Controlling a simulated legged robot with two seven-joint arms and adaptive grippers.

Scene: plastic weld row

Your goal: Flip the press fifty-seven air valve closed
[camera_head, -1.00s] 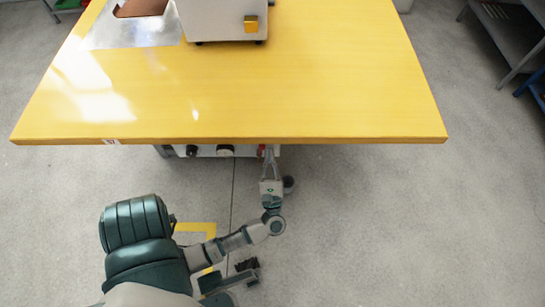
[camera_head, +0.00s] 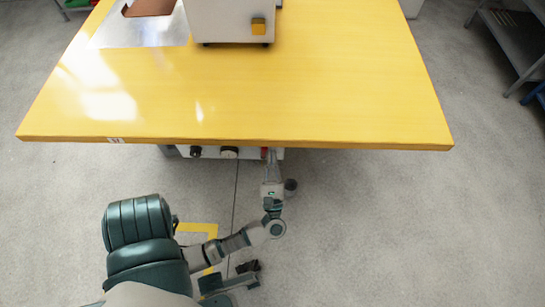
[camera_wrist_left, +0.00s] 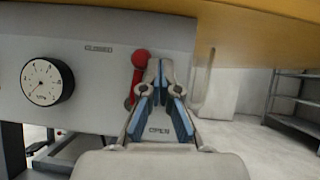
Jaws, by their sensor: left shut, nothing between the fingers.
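The air valve's red lever (camera_wrist_left: 138,70) shows in the left wrist view on a grey panel (camera_wrist_left: 95,85) under the table. Its round knob points up, and its lower part runs down behind my left finger. The word CLOSED is printed up and left of the knob; OPEN is printed lower, between my fingers. My left gripper (camera_wrist_left: 162,66) is shut and empty, its tips just right of the knob. I cannot tell whether they touch it. In the head view my left gripper (camera_head: 271,154) reaches the table's front edge. My right gripper is not in view.
The yellow table (camera_head: 330,100) overhangs the panel and covers most of it in the head view. A white machine (camera_head: 228,20) stands on the table. Open floor (camera_head: 400,220) lies to the right.

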